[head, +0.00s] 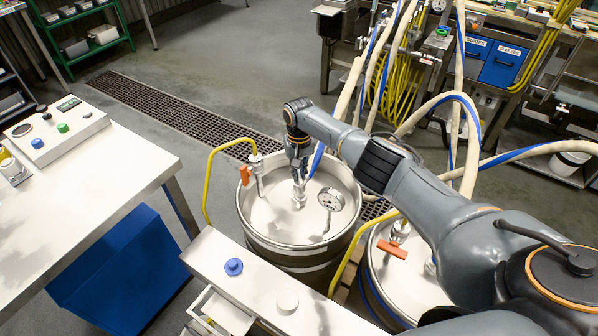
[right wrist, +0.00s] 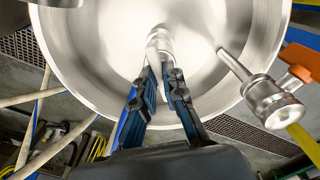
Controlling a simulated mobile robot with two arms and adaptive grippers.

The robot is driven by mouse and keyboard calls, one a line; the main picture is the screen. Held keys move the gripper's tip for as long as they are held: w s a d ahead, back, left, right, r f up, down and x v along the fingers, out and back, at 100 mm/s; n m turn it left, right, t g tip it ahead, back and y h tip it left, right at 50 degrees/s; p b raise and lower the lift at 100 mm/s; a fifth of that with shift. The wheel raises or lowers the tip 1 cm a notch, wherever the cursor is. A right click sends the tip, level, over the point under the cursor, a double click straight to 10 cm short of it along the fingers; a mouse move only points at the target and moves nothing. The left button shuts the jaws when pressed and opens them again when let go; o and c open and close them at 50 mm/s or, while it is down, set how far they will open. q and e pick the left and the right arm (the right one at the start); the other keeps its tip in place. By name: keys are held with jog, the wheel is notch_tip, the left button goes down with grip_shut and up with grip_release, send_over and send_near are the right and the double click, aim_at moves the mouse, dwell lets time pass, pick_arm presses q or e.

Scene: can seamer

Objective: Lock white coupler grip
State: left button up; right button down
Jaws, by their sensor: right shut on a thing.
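My right gripper (head: 298,172) reaches down over the open-topped steel keg (head: 262,228). Its fingers are shut on a pale silvery fitting (head: 299,200) standing near the middle of the keg's top. In the right wrist view the fitting (right wrist: 159,44) is at the two fingertips (right wrist: 163,72), and its lower part meets the bright keg top. The fingers hide part of it. I cannot tell whether this fitting is the white coupler grip, nor whether it is locked. My left gripper is not in view.
An orange-handled valve (head: 245,175) with a yellow hose and a round gauge (head: 331,199) stand on the keg. A second keg with an orange handle (head: 392,249) is beside it, under my right arm. White-and-blue hoses (head: 470,105) hang behind. A metal counter (head: 262,290) is in front.

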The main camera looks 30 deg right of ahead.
jog(key=shift+m, duration=0.3)
jog(key=m+p, duration=0.1)
jog(key=m, duration=0.2)
jog(key=shift+p, duration=0.3)
jog(key=shift+m+p, duration=0.45)
jog(key=shift+m, duration=2.25)
jog(key=c, duration=1.4)
grip_release()
